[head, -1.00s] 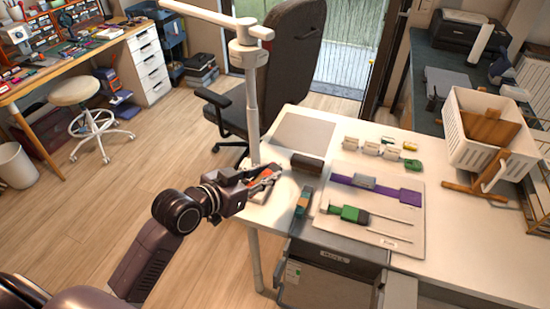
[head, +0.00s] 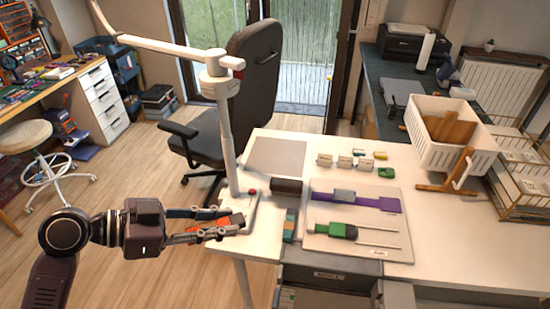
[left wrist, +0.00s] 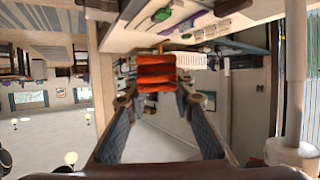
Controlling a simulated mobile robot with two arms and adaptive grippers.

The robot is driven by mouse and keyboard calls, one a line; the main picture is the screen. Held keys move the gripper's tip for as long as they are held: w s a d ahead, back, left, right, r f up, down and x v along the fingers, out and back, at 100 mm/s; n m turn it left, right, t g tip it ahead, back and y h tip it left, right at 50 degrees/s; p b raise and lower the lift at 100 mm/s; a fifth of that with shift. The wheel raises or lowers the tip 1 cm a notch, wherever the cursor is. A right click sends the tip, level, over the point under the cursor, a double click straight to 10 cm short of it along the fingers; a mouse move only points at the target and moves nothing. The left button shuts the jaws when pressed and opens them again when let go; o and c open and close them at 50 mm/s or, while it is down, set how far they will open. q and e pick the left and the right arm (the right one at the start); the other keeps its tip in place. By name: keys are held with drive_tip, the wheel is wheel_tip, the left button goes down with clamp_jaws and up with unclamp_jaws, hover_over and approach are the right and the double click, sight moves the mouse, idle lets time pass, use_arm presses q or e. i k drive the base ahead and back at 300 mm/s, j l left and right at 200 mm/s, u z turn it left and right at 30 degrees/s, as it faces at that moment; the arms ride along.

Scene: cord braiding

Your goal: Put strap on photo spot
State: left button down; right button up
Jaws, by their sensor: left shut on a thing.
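An orange-red strap bundle (head: 232,219) is between the fingers of my left gripper (head: 238,224), which is shut on it. In the left wrist view the strap (left wrist: 156,73) shows as a ridged orange block between the two fingertips (left wrist: 156,90). In the head view the gripper is at the left front corner of the white table (head: 240,249), near the lamp base; its exact height is unclear. A plain pale grey square (head: 277,160) lies flat and empty at the table's back left; it may be the photo spot. My right gripper is not in view.
A white lamp post (head: 228,140) stands on the table's left side. A dark block (head: 287,186) and a teal-brown item (head: 290,226) lie close by. A board (head: 318,247) holds a purple strap (head: 390,205) and a green one (head: 342,231). A white basket (head: 480,150) is right.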

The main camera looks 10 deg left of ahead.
sight(270, 154)
drive_tip(key=i+j+z, duration=0.3)
drive_tip(key=j, duration=0.35)
drive_tip(key=j+z, duration=0.25)
drive_tip(key=j, duration=0.4)
drive_tip(key=j+z, duration=0.3)
drive_tip(key=j, duration=0.4)
drive_tip(key=i+j+z, duration=0.2)
drive_tip(key=j, duration=0.3)
drive_tip(key=i, duration=0.1)
